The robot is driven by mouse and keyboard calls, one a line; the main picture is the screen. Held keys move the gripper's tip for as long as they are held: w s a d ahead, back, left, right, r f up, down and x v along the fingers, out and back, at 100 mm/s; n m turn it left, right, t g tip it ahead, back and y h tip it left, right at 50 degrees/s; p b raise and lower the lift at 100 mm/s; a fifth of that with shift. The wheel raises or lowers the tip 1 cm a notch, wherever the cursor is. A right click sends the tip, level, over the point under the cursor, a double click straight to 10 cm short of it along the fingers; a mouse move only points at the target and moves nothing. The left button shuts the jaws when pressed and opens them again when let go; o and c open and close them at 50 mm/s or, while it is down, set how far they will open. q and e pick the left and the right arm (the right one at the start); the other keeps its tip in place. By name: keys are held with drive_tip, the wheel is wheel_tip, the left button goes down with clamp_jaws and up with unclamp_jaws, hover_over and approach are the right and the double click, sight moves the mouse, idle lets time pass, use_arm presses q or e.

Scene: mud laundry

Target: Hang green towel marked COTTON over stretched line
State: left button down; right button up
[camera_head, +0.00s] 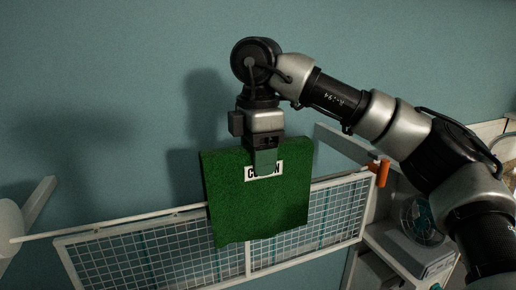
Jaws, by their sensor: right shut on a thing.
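The green towel (255,212) hangs in the middle of the camera_head view, with a white label partly covered by my gripper. Only some letters of the label show. My right gripper (265,162) points down and is shut on the towel's upper part. The stretched line (120,223) is a thin pale line running from the left post to the orange fitting (380,171) at the right. The towel covers part of the line, and I cannot tell whether the towel touches it or hangs in front of it. My left gripper is not in view.
A white wire-mesh rack (335,216) stands behind and below the towel. A white post (38,203) is at the left. At the right, a white shelf unit (400,252) holds a fan-like object (420,217). The teal wall is bare above.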

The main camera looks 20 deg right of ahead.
sight(258, 192)
drive_tip(key=shift+f+b, duration=3)
drive_tip(key=shift+f, duration=0.85)
drive_tip(key=o, duration=1.4)
drive_tip(key=shift+c, duration=0.2)
drive_tip(key=shift+o, duration=0.9)
drive_tip(key=shift+r, duration=0.15)
drive_tip(key=shift+r+p, duration=2.35)
drive_tip(key=shift+r, duration=1.05)
drive_tip(key=shift+r, duration=0.1)
